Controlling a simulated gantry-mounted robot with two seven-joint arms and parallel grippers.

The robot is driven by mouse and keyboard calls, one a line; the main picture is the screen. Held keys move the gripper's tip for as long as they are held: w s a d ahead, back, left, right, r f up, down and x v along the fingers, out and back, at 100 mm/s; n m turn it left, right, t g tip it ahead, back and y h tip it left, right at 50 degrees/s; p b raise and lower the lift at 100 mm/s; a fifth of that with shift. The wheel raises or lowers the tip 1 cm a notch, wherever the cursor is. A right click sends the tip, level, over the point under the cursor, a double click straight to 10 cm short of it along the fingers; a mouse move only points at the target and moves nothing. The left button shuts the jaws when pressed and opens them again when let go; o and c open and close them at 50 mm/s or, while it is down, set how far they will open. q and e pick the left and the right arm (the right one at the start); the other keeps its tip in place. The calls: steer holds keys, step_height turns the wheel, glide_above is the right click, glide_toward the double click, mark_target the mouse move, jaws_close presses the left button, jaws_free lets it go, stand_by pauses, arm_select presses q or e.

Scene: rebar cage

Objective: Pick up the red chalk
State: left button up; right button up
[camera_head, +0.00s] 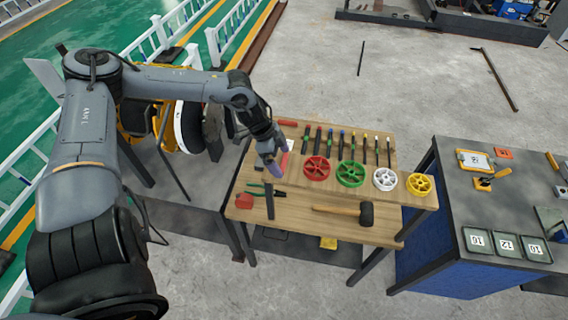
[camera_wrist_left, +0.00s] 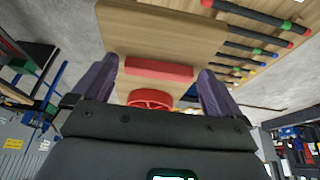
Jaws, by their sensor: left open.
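My left gripper (camera_head: 268,160) hangs over the left part of the wooden table, fingers pointing down. In the left wrist view its two purple fingers (camera_wrist_left: 158,82) are wide apart, with nothing clamped between them. A red bar (camera_wrist_left: 158,68), which looks like the red chalk, lies on the wood across the gap between the fingertips, apart from both. Another short red bar (camera_head: 288,122) lies at the far left edge of the table. I cannot tell which matches the wrist view.
Red (camera_head: 316,168), green (camera_head: 350,174), white (camera_head: 385,179) and yellow (camera_head: 420,185) wheels stand right of the gripper, with several rods behind. A hammer (camera_head: 365,212), green-handled pliers (camera_head: 257,193) and a red object (camera_head: 244,201) lie nearer. A dark workbench (camera_head: 440,180) stands at the right.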

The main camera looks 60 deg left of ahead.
arm_select(q)
steer(key=c, duration=0.8)
steer(key=shift+r, duration=0.1)
steer(key=shift+c, duration=0.2)
steer(key=shift+r, duration=0.5)
step_height(320, 180, up, 27)
steer(key=b, duration=0.2)
steer(key=shift+f, duration=0.1)
steer(key=o, duration=0.4)
steer(key=c, duration=0.3)
